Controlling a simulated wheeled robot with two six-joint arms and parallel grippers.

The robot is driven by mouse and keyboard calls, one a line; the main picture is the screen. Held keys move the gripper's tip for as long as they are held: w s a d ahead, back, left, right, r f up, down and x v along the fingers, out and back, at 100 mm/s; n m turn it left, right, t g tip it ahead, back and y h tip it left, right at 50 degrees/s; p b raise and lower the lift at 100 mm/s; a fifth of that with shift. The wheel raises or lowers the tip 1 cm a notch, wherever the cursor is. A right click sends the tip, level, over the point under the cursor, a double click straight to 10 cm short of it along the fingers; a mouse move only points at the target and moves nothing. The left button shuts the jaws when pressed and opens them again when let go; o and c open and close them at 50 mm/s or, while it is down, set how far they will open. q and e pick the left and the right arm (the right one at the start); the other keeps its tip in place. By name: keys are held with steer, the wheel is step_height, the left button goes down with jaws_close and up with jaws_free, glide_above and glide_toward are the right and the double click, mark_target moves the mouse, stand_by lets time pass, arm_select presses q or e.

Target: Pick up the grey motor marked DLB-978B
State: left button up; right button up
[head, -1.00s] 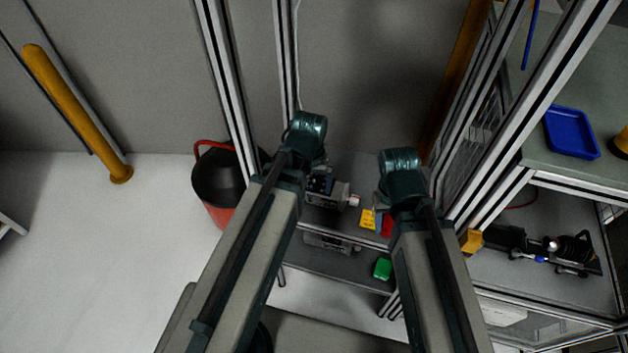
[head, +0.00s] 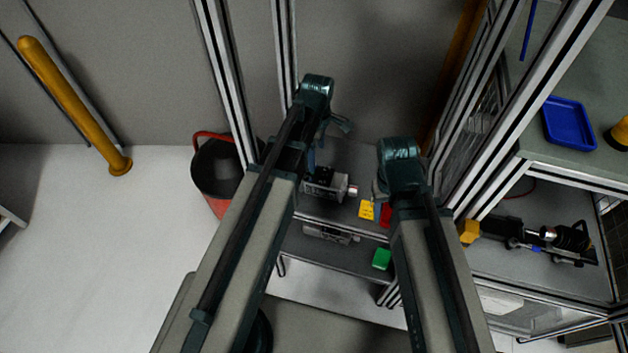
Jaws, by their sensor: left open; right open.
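A grey motor (head: 326,187) with a dark top and a pale shaft end pointing right lies on the upper shelf (head: 350,212). Another grey motor-like unit (head: 328,234) lies on the lower shelf. The markings are too small to read, so I cannot tell which is DLB-978B. My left gripper (head: 326,139) is open and empty, above and beyond the upper motor, apart from it as far as I can see. My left arm hides the shelf's left part. My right gripper (head: 379,189) is at the shelf's right side, its fingers mostly hidden behind its wrist.
A yellow card (head: 366,209) and a red item (head: 386,214) lie right of the upper motor. A green item (head: 381,258) is on the lower shelf. Metal frame posts (head: 225,80) stand close by. A black and red bucket (head: 215,175) stands left. A blue tray (head: 570,126) is far right.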

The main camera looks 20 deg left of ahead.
mark_target(316, 173)
arm_select(q)
step_height(316, 173, down, 9)
steer(key=b, duration=0.8)
steer(key=shift+r+b, duration=0.1)
steer(key=shift+b, duration=0.3)
steer(key=f+b, duration=0.5)
steer(key=shift+s+a+f, duration=0.1)
steer(key=shift+s+a, duration=0.05)
steer(key=shift+a, duration=0.2)
jaws_close()
